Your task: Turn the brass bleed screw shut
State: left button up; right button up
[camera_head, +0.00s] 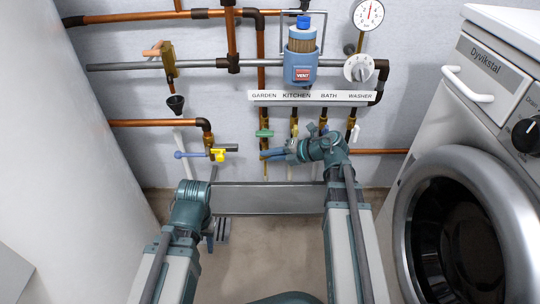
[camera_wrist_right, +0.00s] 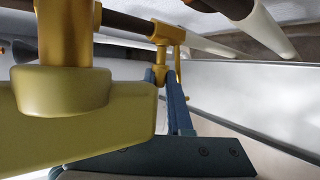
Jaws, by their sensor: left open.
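No part is labelled as the bleed screw, and I cannot single it out with certainty. My right gripper (camera_head: 266,153) points left, at the pipes below the GARDEN and KITCHEN labels. In the right wrist view its two blue fingers (camera_wrist_right: 160,72) lie close together at a small brass fitting (camera_wrist_right: 163,36) on a pipe. I cannot tell whether they grip it or only stand around it. My left gripper (camera_head: 217,236) is open and empty, low over the floor.
A label strip (camera_head: 312,97) hangs above several valves, including a green handle (camera_head: 264,133) under GARDEN. A blue-capped filter (camera_head: 302,60) and a pressure gauge (camera_head: 369,14) sit above. A metal trough (camera_head: 268,198) runs along the wall. The washing machine (camera_head: 470,200) blocks the right.

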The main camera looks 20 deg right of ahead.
jog(key=o, duration=0.4)
